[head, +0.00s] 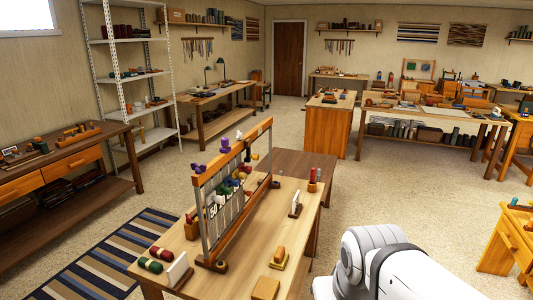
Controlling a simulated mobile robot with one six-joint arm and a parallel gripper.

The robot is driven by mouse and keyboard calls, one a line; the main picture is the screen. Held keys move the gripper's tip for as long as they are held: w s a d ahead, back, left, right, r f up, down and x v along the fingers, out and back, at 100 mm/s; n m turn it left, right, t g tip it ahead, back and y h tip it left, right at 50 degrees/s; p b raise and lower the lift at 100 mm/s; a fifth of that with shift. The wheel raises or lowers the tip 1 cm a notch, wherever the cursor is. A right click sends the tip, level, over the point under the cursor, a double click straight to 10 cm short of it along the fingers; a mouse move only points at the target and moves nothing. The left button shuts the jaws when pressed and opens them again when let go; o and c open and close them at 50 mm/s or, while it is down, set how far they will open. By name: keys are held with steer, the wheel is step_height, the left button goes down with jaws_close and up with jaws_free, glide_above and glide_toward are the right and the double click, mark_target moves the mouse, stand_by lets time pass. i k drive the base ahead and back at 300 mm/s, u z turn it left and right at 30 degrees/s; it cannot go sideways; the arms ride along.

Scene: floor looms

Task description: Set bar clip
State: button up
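A wooden loom frame (268,183) stands upright on the nearest table (297,238), with an orange-brown top bar (250,143). Small purple pieces (225,146) sit along the top bar, and a small white piece (239,134) is beside them. They may be clips, but they are too small to tell. Several coloured pieces, white, red, green and blue, cluster in the middle of the frame. My white and grey arm shows at the lower right, to the right of the table. My gripper is not in view.
On the near table are red and green rolls (151,260), a white card in a stand (294,205), an orange-topped wooden piece (278,257) and a plain block (265,289). A striped rug (108,258) lies left. Carpeted floor is open between the benches.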

mark_target(255, 157)
steer(key=z, duration=0.1)
steer(key=i, duration=0.95)
steer(key=u, duration=0.45)
